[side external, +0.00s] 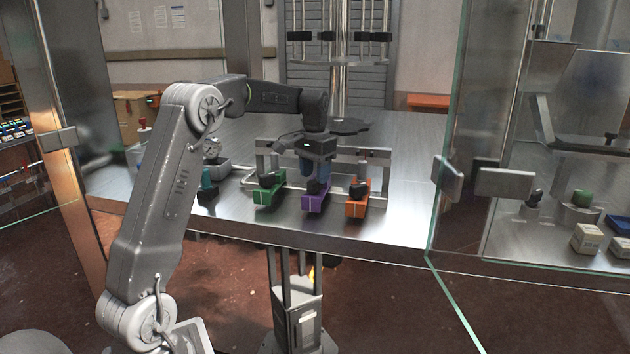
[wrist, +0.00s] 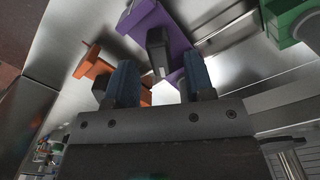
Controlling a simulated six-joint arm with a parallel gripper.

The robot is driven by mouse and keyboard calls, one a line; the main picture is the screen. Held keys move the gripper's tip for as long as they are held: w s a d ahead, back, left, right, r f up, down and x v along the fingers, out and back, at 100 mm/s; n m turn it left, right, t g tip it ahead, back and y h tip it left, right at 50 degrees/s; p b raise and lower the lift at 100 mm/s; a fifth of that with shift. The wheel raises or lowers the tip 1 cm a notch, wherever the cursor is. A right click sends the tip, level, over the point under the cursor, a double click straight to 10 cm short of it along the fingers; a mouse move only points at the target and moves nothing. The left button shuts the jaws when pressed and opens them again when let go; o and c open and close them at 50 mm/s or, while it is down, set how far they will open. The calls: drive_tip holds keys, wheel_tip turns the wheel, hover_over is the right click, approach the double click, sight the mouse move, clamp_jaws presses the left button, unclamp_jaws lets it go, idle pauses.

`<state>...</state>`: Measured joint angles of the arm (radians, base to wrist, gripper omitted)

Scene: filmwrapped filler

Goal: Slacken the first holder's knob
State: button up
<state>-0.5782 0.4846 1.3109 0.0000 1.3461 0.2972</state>
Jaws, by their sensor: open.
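Three holders stand in a row along a metal rail frame: a green holder (side external: 270,196), a purple holder (side external: 316,198) and an orange holder (side external: 357,206). Each has a black knob; the green one's (side external: 267,180) and the orange one's (side external: 359,189) are clear in the side view. The frames do not mark which holder is first. My gripper (side external: 315,176) points down over the purple holder, its blue fingers apart. In the wrist view the purple holder's black knob (wrist: 158,50) shows between the open fingers (wrist: 160,66); I cannot tell whether they are level with it.
The rail frame (side external: 377,154) stands behind the holders. A teal-topped item (side external: 207,180) is left of the green holder. A glass panel (side external: 480,120) with metal brackets bounds the right side. The metal table (side external: 412,190) is bare right of the orange holder.

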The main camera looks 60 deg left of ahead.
drive_tip(key=shift+f, duration=1.3)
drive_tip(key=shift+c, duration=0.3)
clamp_jaws()
drive_tip(key=shift+r+n, duration=0.1)
drive_tip(key=shift+n, duration=0.2)
drive_tip(key=n, duration=1)
drive_tip(key=shift+n, duration=1.9)
